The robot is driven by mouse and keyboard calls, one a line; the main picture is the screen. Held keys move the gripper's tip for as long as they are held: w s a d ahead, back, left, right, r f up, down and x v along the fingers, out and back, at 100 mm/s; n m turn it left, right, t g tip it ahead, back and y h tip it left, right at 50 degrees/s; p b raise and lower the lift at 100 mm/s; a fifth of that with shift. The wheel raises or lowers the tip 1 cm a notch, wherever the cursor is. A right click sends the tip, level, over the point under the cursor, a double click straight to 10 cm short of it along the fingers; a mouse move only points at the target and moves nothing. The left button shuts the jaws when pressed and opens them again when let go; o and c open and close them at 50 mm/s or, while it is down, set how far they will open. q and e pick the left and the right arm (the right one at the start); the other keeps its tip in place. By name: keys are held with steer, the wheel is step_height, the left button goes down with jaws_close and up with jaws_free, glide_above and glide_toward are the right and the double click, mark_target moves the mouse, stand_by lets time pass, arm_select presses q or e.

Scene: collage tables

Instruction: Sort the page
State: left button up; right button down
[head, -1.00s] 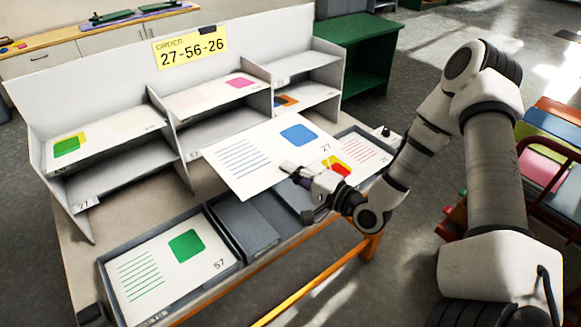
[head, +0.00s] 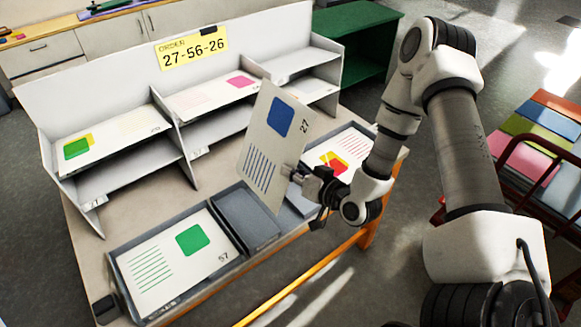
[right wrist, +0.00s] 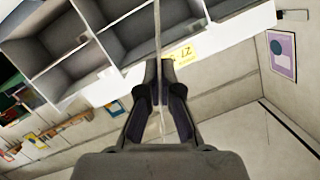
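A white page (head: 262,152) with a blue square, blue lines and the number 27 is held up, steeply tilted. My right gripper (head: 297,174) is shut on its lower right edge, above the front trays. In the right wrist view the page (right wrist: 157,30) shows edge-on between the fingers (right wrist: 160,92). A grey sorting shelf (head: 100,190) stands behind, with pages on its upper levels. A yellow sign (head: 191,48) on it reads 27-56-26. A page with a green square (head: 165,265) and number 57 lies in the left tray. My left gripper is out of view.
The middle tray (head: 246,222) looks empty where visible. A page with a red and yellow figure (head: 343,154) lies in the right tray. A green cabinet (head: 356,20) stands behind; a rack with coloured panels (head: 540,140) stands at right.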

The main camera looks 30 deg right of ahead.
steer(key=shift+a+r+n+h, duration=0.15)
steer(key=shift+n+h, duration=0.35)
steer(key=shift+n, duration=0.6)
steer(key=shift+n+h, duration=0.3)
steer(key=shift+n, duration=0.5)
steer(key=shift+f+n+h, duration=0.2)
steer(key=shift+n+h, duration=0.1)
steer(key=shift+n, duration=0.5)
steer(key=n+h, duration=0.1)
steer(key=n, duration=0.3)
steer(key=shift+h, duration=0.4)
steer(key=shift+w+a+r+n+t+h, duration=0.1)
steer(key=shift+n+t+h, duration=0.2)
steer(key=shift+n, duration=0.5)
steer(key=shift+d, duration=0.2)
steer(key=shift+n, duration=0.3)
steer(key=shift+n+h+b, duration=0.3)
steer(key=shift+n+b, duration=0.05)
steer(key=shift+n, duration=0.65)
steer(key=n, duration=0.2)
steer(key=n+t, duration=0.1)
steer(key=n, duration=0.1)
steer(key=shift+a+t+h, duration=0.15)
steer(key=shift+t+h, duration=0.15)
steer(key=shift+h, duration=0.1)
steer(key=shift+n+b, duration=0.3)
steer(key=shift+n, duration=0.2)
steer(key=shift+d, duration=0.2)
